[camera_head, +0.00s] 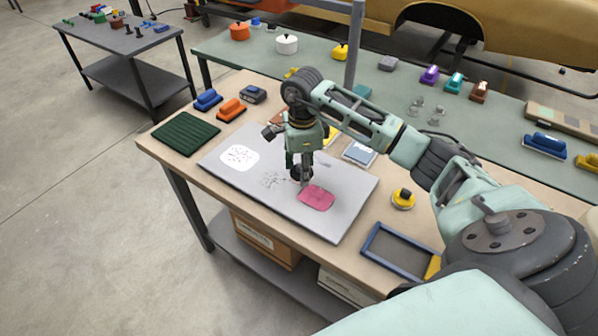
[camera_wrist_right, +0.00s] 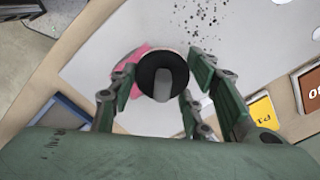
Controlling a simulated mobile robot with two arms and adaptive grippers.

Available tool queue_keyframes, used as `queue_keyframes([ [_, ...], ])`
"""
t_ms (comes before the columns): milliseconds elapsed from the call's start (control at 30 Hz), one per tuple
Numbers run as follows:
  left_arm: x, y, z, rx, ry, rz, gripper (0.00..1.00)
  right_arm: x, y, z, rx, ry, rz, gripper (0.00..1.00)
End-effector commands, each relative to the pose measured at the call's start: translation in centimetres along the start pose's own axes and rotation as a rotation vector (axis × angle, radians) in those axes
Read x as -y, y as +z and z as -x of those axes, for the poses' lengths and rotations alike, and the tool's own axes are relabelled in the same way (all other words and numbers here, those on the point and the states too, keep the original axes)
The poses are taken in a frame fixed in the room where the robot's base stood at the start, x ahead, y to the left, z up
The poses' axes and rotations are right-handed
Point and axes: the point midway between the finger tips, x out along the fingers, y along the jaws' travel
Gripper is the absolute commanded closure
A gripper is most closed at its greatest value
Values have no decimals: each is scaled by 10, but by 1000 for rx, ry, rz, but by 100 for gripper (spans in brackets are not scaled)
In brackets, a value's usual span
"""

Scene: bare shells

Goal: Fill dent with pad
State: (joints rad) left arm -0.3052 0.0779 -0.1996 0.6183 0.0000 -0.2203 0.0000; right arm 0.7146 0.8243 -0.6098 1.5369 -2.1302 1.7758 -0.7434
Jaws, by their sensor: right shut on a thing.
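A light grey panel (camera_head: 335,225) lies on the workbench. It bears a white patch with dark specks (camera_head: 238,157), a bare cluster of dark specks (camera_head: 271,180) and a smooth pink patch (camera_head: 316,197). My right gripper (camera_head: 300,182) points down over the panel, between the bare specks and the pink patch. It is shut on a round dark pad with a grey knob (camera_wrist_right: 163,80). In the right wrist view the pad covers part of the pink patch (camera_wrist_right: 128,62), and the specks (camera_wrist_right: 205,18) lie beyond it. Whether the pad touches the panel is unclear. My left gripper is out of view.
On the bench are a green ribbed mat (camera_head: 185,132), blue and orange blocks (camera_head: 231,109), a yellow round pad with a dark knob (camera_head: 403,198) and a blue-framed tray (camera_head: 398,250). A rear bench (camera_head: 390,85) holds several coloured tools. A post (camera_head: 354,45) stands behind my right arm.

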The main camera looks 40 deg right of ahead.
Motion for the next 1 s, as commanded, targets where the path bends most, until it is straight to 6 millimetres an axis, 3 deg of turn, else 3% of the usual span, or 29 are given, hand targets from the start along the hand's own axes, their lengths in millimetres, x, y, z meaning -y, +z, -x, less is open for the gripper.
queue_keyframes([
  [300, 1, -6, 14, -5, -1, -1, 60, 1, -7, 26, 0, -1, -6, 89],
  [1000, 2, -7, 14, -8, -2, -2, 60, 1, -7, 26, 1, 0, -6, 89],
])
